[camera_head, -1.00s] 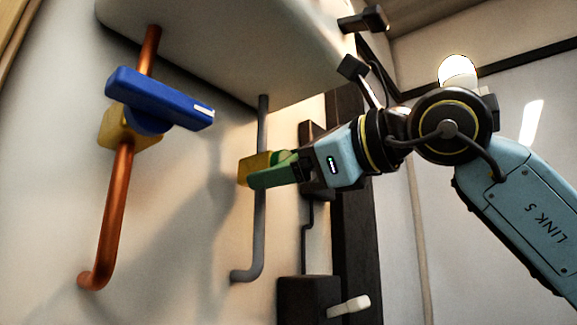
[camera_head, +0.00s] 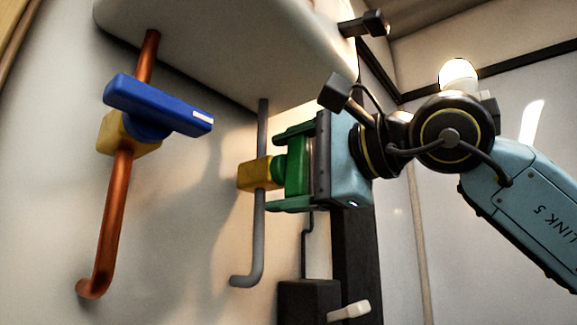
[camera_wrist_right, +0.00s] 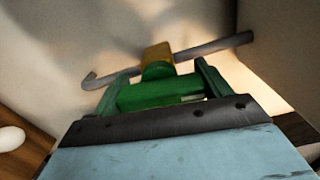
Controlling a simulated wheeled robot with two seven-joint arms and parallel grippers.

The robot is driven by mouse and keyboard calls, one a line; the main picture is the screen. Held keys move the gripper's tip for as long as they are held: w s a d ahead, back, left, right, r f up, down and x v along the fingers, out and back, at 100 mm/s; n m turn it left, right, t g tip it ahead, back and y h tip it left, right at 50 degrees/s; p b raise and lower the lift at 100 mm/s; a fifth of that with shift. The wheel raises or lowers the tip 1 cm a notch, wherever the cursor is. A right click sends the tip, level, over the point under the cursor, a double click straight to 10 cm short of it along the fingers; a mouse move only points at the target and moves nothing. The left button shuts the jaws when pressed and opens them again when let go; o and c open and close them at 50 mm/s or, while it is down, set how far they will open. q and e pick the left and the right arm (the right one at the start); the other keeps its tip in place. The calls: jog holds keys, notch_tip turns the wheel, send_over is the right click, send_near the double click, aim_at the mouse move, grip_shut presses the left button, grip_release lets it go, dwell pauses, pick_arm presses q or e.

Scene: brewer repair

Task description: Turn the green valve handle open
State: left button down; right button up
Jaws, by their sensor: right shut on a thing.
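The green valve handle (camera_head: 297,166) is on a yellow valve body (camera_head: 255,174) on the grey pipe (camera_head: 261,225). It stands upright in the head view, roughly along the pipe. My right gripper (camera_head: 274,170) is shut on the handle, with one green finger above it and one below. In the right wrist view, the handle (camera_wrist_right: 160,94) lies crosswise between the fingers of my right gripper (camera_wrist_right: 157,76), with the yellow valve body (camera_wrist_right: 157,54) just beyond. My left gripper is not in view.
A blue handle (camera_head: 160,104) sits on a copper pipe (camera_head: 117,205) to the left. A pale tank (camera_head: 235,45) hangs above both pipes. A dark box with a white lever (camera_head: 348,311) is below the gripper. Open room lies to the right.

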jog(key=shift+n, duration=0.6)
jog(key=o, duration=1)
jog(key=b+v, duration=0.3)
jog(key=v, duration=1)
jog(key=shift+s+d+b, duration=0.15)
jog(key=shift+s+b, duration=0.05)
jog(key=shift+b, duration=0.2)
